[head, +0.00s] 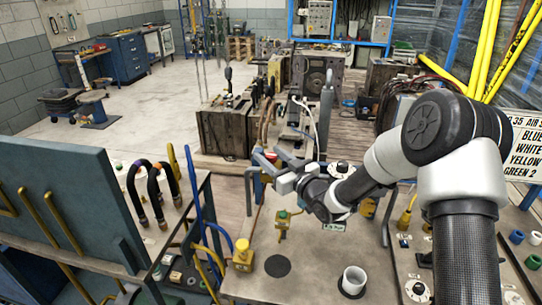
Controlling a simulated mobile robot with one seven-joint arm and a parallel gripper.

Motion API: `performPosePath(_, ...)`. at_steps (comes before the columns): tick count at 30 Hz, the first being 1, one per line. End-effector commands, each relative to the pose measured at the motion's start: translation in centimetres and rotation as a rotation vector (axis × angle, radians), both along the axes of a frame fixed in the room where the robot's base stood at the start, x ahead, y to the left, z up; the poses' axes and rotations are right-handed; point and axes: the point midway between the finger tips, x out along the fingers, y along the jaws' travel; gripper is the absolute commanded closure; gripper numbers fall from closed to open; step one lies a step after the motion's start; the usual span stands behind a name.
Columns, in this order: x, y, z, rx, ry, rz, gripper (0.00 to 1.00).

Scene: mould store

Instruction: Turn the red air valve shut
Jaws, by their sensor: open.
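My gripper (266,165) is open and empty, above the far part of the bench (315,262), pointing to the left. A small yellow fitting with a green top (283,221) stands on the bench below my gripper. A yellow knobbed fitting (243,256) stands at the bench's left edge.
A white cup-like cylinder (354,280) stands at the front. A blue-grey upright panel (65,205) and black hoses (155,192) are at left. A partly hidden sign (526,145) lists colours.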

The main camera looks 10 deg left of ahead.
Motion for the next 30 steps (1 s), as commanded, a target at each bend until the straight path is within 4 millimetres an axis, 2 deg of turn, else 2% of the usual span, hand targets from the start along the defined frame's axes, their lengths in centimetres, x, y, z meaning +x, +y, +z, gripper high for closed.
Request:
performPosePath(5,0.00,0.01,0.00,0.000,0.000,0.000,0.54)
performPosePath(13,-0.03,0.00,0.01,0.000,0.000,0.000,0.96)
performPosePath(23,-0.16,0.14,-0.31,0.000,-0.001,-0.043,0.95)
performPosePath(30,-0.24,0.24,-0.65,0.002,-0.004,-0.188,0.95)
